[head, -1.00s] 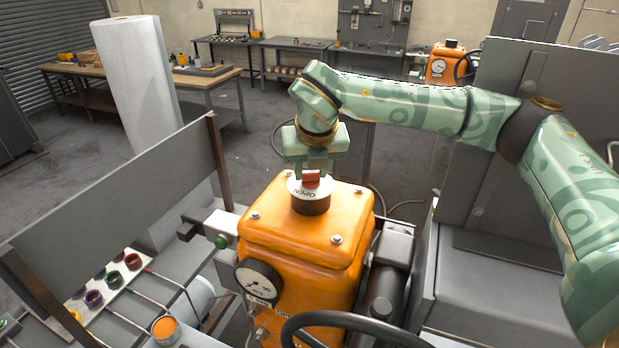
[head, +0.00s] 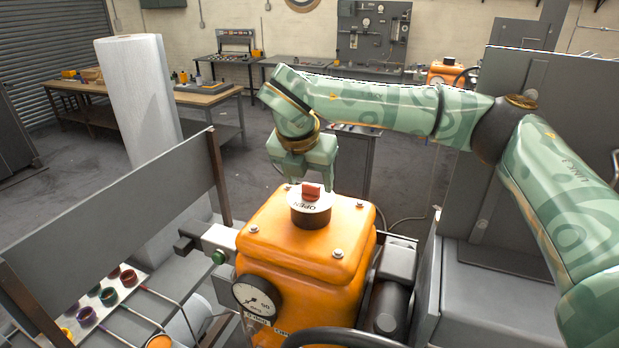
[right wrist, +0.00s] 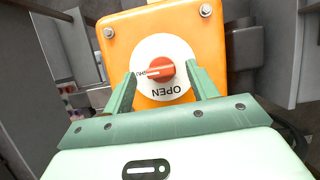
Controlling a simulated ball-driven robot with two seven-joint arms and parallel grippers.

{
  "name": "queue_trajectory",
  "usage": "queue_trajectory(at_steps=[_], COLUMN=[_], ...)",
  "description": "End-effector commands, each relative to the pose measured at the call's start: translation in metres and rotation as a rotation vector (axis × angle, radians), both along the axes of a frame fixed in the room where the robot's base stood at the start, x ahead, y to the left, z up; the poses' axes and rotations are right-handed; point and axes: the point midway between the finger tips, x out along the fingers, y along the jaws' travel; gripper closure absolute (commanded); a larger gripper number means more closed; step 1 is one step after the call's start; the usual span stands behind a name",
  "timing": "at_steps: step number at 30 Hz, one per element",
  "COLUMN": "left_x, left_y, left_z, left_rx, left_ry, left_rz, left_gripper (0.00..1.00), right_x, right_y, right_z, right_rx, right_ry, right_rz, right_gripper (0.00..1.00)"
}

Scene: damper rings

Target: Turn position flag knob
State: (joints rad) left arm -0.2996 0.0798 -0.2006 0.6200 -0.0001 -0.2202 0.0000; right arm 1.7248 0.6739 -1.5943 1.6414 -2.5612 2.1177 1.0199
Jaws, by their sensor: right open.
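The position flag knob is a red bar (head: 311,190) on a white round disc (head: 310,203) lettered OPEN, on top of the orange actuator box (head: 302,240). In the right wrist view the red knob (right wrist: 160,68) lies roughly level across the disc, with OPEN reading upside down below it. My right gripper (head: 306,180) is just behind and above the knob in the head view. Its two green fingers (right wrist: 158,84) are open, one on either side of the disc's lower part, and the knob appears free of them. My left gripper is not in view.
A pressure gauge (head: 257,297) and a black handwheel (head: 345,338) are at the box's front. A grey panel (head: 120,215) stands to the left, with coloured rings (head: 108,297) below it. A grey cabinet (head: 520,160) stands at the right.

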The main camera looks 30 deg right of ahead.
Motion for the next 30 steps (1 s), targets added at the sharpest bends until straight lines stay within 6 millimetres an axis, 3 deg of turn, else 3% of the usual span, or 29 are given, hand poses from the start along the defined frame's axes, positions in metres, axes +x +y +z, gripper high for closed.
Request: queue_trajectory(at_steps=[20,30], left_x=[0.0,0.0], left_y=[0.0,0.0], left_z=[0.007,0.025], left_rx=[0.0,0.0], left_ry=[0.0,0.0], left_rz=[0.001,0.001], left_gripper=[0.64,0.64], right_x=[-0.003,-0.011], right_y=[0.004,0.012], right_z=[0.012,0.042], right_rx=[0.0,0.0], right_ry=[0.0,-0.001], right_rz=[0.001,0.0], right_gripper=[0.42,0.42])
